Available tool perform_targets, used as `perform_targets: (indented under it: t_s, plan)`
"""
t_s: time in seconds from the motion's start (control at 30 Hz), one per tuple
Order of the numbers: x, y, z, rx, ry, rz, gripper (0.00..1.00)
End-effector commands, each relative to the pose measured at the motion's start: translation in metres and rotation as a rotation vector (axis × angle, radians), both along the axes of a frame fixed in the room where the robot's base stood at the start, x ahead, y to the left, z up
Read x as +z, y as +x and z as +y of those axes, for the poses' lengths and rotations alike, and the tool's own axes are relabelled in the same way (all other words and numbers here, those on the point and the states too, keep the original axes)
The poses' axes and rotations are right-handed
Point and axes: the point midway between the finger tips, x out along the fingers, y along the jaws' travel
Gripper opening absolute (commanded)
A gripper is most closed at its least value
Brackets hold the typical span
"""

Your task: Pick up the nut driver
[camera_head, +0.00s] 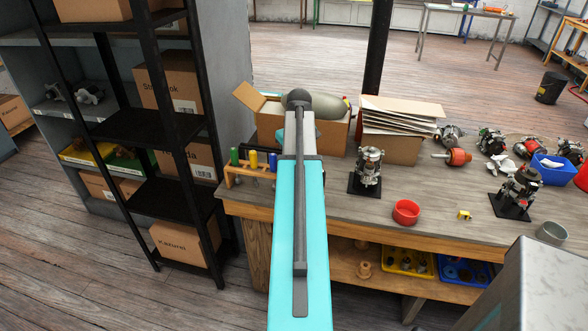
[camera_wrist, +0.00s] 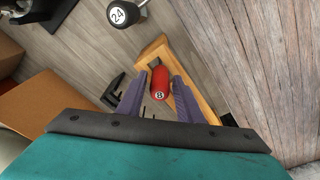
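A red handle (camera_wrist: 160,80) marked 8 stands in a wooden rack (camera_wrist: 196,108) in the wrist view. It appears to be the nut driver. My gripper (camera_wrist: 160,77) has its two purple fingers on either side of the handle, with a narrow gap showing on each side. The gripper looks open and not closed on it. In the head view the rack (camera_head: 229,180) stands at the bench's left end, with green (camera_head: 234,156), yellow (camera_head: 253,159) and blue (camera_head: 273,161) handles. My arm hides the red handle and the gripper there.
A round end marked 24 (camera_wrist: 118,14) shows near the gripper. An open cardboard box (camera_head: 262,120) stands behind the rack. A black shelf (camera_head: 150,128) stands left.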

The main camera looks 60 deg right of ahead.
Motion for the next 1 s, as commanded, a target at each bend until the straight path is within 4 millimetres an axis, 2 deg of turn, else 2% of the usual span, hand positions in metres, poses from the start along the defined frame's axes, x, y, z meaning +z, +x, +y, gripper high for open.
perform_targets:
  t_s: [0.03,0.17,0.2,0.67,0.87,1.0]
  plan:
    - [0.000,0.000,0.000,0.000,0.000,0.000,0.23]
    - [0.000,0.000,0.000,0.000,0.000,0.000,0.02]
    - [0.000,0.000,0.000,0.000,0.000,0.000,0.00]
    - [0.007,0.001,0.000,0.001,-0.002,-0.001,0.00]
    - [0.023,0.001,-0.001,0.001,-0.002,-0.001,0.00]
    - [0.041,0.001,-0.001,0.001,-0.002,-0.001,0.00]
